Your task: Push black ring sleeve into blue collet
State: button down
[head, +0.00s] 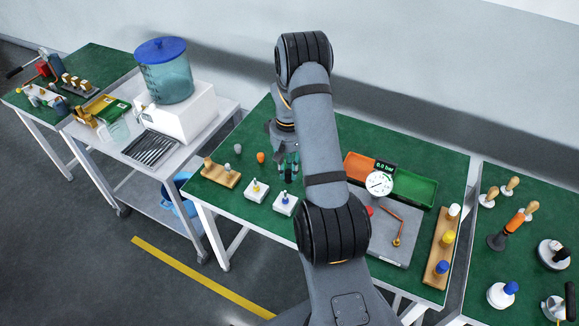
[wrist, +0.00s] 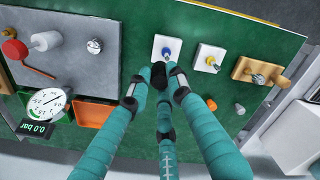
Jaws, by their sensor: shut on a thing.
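The blue collet (head: 285,199) stands on a white block on the green table, and it also shows in the wrist view (wrist: 166,51). My gripper (head: 289,168) has teal fingers and hangs above the table behind the block in the head view. In the wrist view, its fingertips (wrist: 158,79) are drawn together just below the blue collet's block in the picture. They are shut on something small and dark. I cannot clearly make out the black ring sleeve, as the fingertips cover most of what they hold.
A second white block with a yellow collet (wrist: 211,61) stands beside the blue one. A wooden holder (head: 220,173), an orange piece (head: 261,157) and a grey piece (head: 238,148) stand to the left. A pressure gauge (head: 379,184) and green tray (head: 411,187) lie right of my arm.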

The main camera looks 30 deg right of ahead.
jog(key=shift+w+m, duration=0.35)
jog(key=shift+m, duration=0.05)
jog(key=f, duration=0.1)
jog(key=w+b, duration=0.1)
jog(key=f, duration=0.1)
jog(key=shift+w+a+f+m, duration=0.15)
jog(key=shift+a+f+m, duration=0.15)
jog(key=shift+f+m, duration=0.1)
jog(key=shift+d+f+b, duration=0.1)
jog(key=shift+f+b, duration=0.5)
jog(key=shift+b, duration=0.05)
jog(key=shift+f+b, duration=0.55)
jog(key=shift+f, duration=0.5)
jog(key=c, duration=2.1)
grip_release()
jog(key=shift+r, duration=0.1)
jog(key=c, duration=0.4)
grip_shut()
